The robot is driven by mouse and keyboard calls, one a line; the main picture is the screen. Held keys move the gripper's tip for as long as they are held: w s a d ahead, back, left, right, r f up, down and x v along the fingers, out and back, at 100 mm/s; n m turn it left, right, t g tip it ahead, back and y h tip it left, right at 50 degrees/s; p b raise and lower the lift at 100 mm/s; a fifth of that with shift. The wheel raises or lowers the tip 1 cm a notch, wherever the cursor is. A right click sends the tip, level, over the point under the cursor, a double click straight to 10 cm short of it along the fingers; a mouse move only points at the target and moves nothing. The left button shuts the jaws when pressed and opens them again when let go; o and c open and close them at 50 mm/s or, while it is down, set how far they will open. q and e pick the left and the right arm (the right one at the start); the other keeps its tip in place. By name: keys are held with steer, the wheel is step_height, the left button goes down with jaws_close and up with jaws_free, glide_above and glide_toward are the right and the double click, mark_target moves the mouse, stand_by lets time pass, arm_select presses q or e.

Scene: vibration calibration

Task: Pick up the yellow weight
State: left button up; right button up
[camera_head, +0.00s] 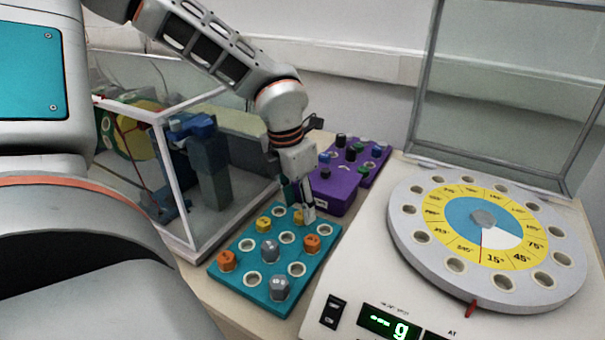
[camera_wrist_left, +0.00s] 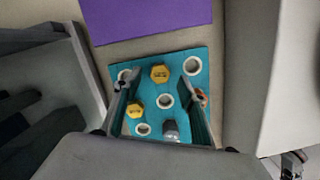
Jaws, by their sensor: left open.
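Two yellow weights sit in the teal tray (camera_head: 238,283). One yellow weight (camera_head: 263,223) is near the tray's left edge, and the other yellow weight (camera_head: 298,217) is at the far side, partly behind a fingertip. My left gripper (camera_head: 299,206) is open and points down over the far part of the tray. In the left wrist view, the far yellow weight (camera_wrist_left: 159,74) shows between the fingertips, and the nearer yellow weight (camera_wrist_left: 136,107) lies beside the left finger. The fingers appear apart from both. My right gripper is not in view.
Orange weights (camera_head: 312,243) and grey weights (camera_head: 279,287) stand in the same tray. A purple rack (camera_head: 336,196) is just behind it. A glass-walled box (camera_head: 165,180) stands to the left. A white machine with a numbered round dial (camera_head: 405,222) stands to the right.

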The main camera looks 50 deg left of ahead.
arm_select(q)
steer(key=shift+w+f, duration=0.2)
steer(key=shift+f, duration=1)
steer(key=shift+r, duration=0.1)
steer(key=c, duration=0.8)
